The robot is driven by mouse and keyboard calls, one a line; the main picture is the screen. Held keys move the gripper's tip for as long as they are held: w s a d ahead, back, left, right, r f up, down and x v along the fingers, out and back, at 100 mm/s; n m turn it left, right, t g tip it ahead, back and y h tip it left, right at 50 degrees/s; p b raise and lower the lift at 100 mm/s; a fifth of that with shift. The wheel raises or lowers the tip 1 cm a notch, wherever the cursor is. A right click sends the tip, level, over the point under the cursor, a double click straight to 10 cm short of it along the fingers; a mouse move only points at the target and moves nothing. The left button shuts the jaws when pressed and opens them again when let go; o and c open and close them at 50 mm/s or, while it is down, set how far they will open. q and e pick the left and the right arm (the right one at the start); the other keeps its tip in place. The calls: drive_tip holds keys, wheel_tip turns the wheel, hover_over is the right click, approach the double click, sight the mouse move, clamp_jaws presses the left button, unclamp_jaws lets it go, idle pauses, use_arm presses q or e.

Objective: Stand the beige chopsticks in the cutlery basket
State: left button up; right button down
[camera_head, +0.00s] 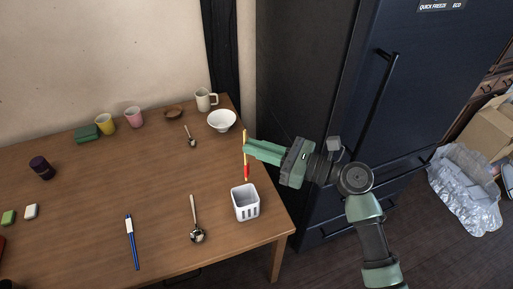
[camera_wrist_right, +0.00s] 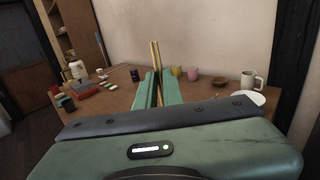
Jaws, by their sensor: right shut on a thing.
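The beige chopsticks (camera_head: 245,136) are upright in my right gripper (camera_head: 247,148), with a red lower part hanging below the fingers. In the right wrist view the chopsticks (camera_wrist_right: 156,60) stand between the two green fingers (camera_wrist_right: 158,88), which are shut on them. The white slotted cutlery basket (camera_head: 245,203) stands near the table's right edge. The chopsticks are above and apart from the table, with their lower end just behind the basket's rim in the head view. The basket looks empty, though its floor is partly hidden. My left gripper is not in view.
On the wooden table (camera_head: 165,200) a spoon (camera_head: 196,225) and a blue pen-like item (camera_head: 132,242) lie left of the basket. A white bowl (camera_head: 221,120), a mug (camera_head: 206,99) and a small spoon (camera_head: 190,137) are behind. A dark fridge (camera_head: 395,100) stands to the right.

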sight(248, 172)
drive_tip(key=shift+f+b, duration=3.6)
drive_tip(key=shift+f, duration=1.55)
drive_tip(key=c, duration=1.5)
unclamp_jaws()
drive_tip(key=shift+o, duration=0.2)
drive_tip(key=v, duration=0.7)
drive_tip(key=shift+s+d+b, duration=0.2)
drive_tip(key=shift+d+b, duration=0.15)
drive_tip(key=shift+f, duration=0.1)
